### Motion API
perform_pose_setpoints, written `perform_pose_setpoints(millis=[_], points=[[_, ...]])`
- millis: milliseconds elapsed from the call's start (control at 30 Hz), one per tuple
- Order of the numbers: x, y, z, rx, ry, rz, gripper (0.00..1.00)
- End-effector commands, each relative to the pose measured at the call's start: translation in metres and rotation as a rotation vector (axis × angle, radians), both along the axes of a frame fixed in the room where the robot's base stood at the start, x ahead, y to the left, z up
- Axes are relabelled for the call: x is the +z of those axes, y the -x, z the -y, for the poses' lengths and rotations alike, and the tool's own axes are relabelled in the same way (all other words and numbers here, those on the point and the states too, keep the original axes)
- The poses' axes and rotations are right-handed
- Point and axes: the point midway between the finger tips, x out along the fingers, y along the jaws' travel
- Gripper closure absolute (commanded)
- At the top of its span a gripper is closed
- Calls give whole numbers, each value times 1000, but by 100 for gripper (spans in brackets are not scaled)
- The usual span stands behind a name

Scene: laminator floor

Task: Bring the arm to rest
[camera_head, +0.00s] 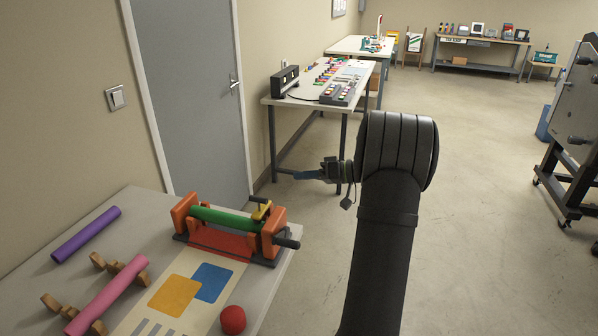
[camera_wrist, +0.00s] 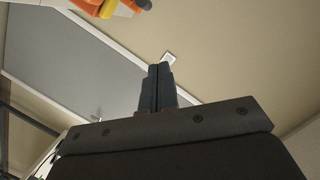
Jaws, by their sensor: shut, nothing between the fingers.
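In the wrist view the two dark fingers (camera_wrist: 157,88) lie side by side, shut and empty. The laminator (camera_head: 232,232), with orange end blocks, a green roller and a yellow part, stands on the near table below and left of my gripper. Part of its orange and yellow end shows at the top of the wrist view (camera_wrist: 105,8).
The near table (camera_head: 85,222) holds a purple roll (camera_head: 86,234), a pink roll (camera_head: 107,296) on wooden cradles, a printed sheet (camera_head: 140,318) and a red ball (camera_head: 232,320). A table with a control panel (camera_head: 343,93) stands behind. A wheeled board (camera_head: 575,110) is at right. Floor between is open.

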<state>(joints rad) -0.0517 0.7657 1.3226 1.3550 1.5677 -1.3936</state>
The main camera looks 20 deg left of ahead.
Motion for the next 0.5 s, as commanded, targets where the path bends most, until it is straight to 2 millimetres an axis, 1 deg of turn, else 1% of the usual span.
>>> perform_pose_setpoints(millis=[367,500], points=[[0,0,1,1,-1,0,100],[-1,1,-7,1,-1,0,100]])
